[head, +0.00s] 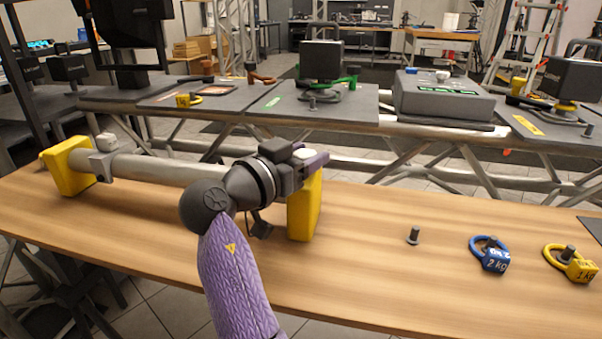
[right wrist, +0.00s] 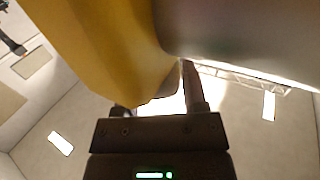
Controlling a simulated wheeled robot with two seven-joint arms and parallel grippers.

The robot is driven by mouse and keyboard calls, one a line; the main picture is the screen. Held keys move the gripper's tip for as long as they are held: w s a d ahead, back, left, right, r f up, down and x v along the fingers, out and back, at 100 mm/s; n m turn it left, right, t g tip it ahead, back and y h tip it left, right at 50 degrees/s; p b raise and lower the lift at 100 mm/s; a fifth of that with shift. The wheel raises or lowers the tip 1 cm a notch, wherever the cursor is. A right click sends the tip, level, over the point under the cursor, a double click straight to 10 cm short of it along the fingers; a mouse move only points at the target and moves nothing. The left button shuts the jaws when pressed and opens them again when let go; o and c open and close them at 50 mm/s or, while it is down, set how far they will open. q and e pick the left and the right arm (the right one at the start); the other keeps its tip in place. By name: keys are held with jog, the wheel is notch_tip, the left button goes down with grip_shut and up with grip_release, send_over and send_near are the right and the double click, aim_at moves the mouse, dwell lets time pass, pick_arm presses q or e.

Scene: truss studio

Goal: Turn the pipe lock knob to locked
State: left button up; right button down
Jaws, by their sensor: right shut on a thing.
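A grey pipe (head: 160,168) lies across two yellow supports, the left one (head: 68,167) and the right one (head: 304,212). A second white pipe lock knob (head: 304,153) shows at the right end, above the right support. My right gripper (head: 308,161) is at this right knob and shut on it, largely hiding it. In the right wrist view, the yellow support (right wrist: 105,45) and the pipe (right wrist: 245,40) fill the top, and the knob is not clear. My left gripper is not in view.
The wooden table (head: 370,270) is bare in front of the pipe. Behind stands a truss bench with a grey box (head: 445,100).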

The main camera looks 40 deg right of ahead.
jog(key=m+g+b, duration=0.1)
jog(key=m+g, duration=0.1)
jog(key=g, duration=0.1)
jog(key=shift+w+f+b, duration=0.1)
jog(key=shift+f+b, duration=0.1)
jog(key=shift+b, duration=0.1)
jog(key=shift+m+g+b, duration=0.45)
jog(key=shift+m+g, duration=0.15)
jog(key=shift+g, duration=0.4)
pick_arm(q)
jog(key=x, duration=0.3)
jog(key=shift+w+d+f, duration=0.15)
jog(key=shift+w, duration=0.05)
pick_arm(e)
jog(key=shift+r+g, duration=0.1)
jog(key=shift+g, duration=0.2)
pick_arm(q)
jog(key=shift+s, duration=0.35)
pick_arm(e)
jog(key=shift+c, duration=0.7)
grip_release()
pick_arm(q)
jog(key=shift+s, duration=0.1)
pick_arm(e)
jog(key=shift+r, duration=0.1)
